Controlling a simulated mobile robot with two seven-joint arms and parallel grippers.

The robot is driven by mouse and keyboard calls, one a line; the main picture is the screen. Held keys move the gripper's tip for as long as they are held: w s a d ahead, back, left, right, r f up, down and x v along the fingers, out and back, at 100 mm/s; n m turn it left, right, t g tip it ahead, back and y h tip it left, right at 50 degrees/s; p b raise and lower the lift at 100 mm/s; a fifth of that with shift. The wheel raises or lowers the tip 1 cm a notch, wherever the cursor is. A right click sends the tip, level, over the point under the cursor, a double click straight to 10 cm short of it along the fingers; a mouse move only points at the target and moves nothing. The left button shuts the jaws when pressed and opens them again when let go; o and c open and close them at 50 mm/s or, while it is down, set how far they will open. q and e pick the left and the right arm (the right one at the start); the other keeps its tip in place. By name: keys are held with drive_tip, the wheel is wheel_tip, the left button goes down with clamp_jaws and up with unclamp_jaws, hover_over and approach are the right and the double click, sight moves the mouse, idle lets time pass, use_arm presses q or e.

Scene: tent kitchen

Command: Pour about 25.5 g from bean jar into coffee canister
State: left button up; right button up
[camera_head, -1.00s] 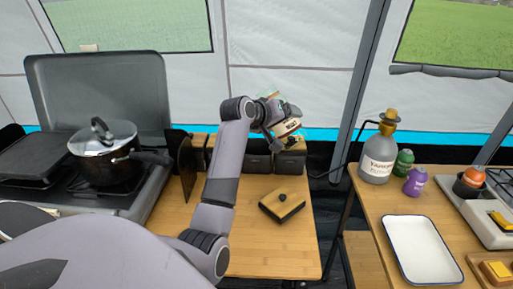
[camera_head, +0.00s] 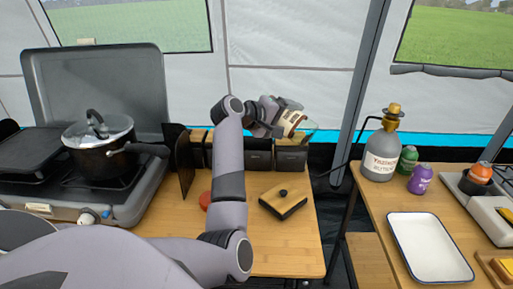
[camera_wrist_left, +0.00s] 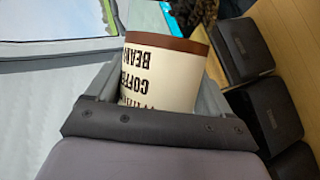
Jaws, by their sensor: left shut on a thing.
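My left gripper (camera_head: 272,116) is shut on the bean jar (camera_head: 292,121), a glass jar with a cream "coffee beans" label. The jar is tilted, its clear end low and to the right. In the left wrist view the jar (camera_wrist_left: 160,85) sits between the fingers, its lettering upside down and a brown band at its far end. Dark canisters stand below it at the back of the table, one right under the jar (camera_head: 291,158) and one left of it (camera_head: 258,154). I cannot tell whether beans are falling. My right gripper is out of view.
A pot (camera_head: 102,150) stands on the stove at left. A bottle (camera_head: 381,150) and white tray (camera_head: 430,247) are at right.

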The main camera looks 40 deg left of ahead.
use_arm(q)
drive_tip(key=shift+r+n+h+p, duration=0.2)
drive_tip(key=shift+n+h+p, duration=0.1)
drive_tip(key=shift+p, duration=0.05)
drive_tip(key=shift+a+f+n+t+h+p, duration=0.15)
drive_tip(key=shift+n+t+h+p, duration=0.25)
drive_tip(key=shift+n+p, duration=0.45)
drive_tip(key=shift+a+f+n+t+h+p, duration=0.1)
drive_tip(key=shift+a+n+t+h+p, duration=0.3)
drive_tip(key=shift+n+h+p, duration=0.35)
drive_tip(key=shift+s+a+f+n, duration=0.1)
drive_tip(key=shift+a+n, duration=0.05)
drive_tip(key=shift+n, duration=0.35)
drive_tip(key=shift+a, duration=0.15)
drive_tip(key=shift+a+r+n+t, duration=0.2)
drive_tip(key=shift+r+n+t, duration=0.15)
drive_tip(key=shift+n, duration=0.25)
drive_tip(key=shift+a+r+n+t+p, duration=0.2)
drive_tip(key=shift+n+t+p, duration=0.05)
drive_tip(key=shift+n+p, duration=0.1)
idle(0.9)
drive_tip(key=shift+s+a+r+n+t+h, duration=0.15)
drive_tip(key=shift+a+r+n+t+h, duration=0.3)
drive_tip(key=shift+a+r+n, duration=0.45)
idle(2.6)
